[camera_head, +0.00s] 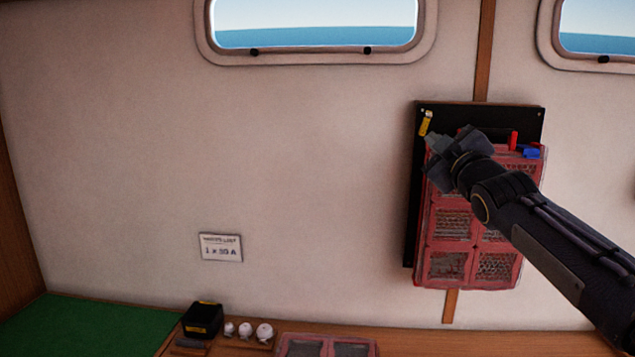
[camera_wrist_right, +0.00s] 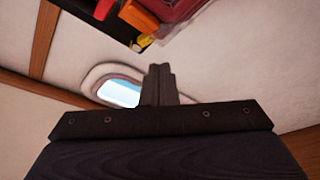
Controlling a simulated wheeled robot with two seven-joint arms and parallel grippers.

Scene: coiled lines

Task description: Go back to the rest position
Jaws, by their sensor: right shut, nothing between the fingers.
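My right gripper (camera_head: 434,142) reaches in from the right in the head view, in front of the upper part of a black wall panel (camera_head: 412,200). It is shut and empty, and its closed fingers also show in the right wrist view (camera_wrist_right: 158,82). The fingertips are close to a small yellow piece (camera_head: 426,123) at the panel's upper left in the head view; I cannot tell whether they touch it. My arm hides part of the panel and of the red mesh-fronted cover (camera_head: 450,262). My left gripper is not in view.
A red switch (camera_head: 514,140) and a blue piece (camera_head: 530,152) sit at the panel's top right. Below are a black-and-yellow box (camera_head: 202,320), several white round pieces (camera_head: 246,330) and another red-framed cover (camera_head: 325,346).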

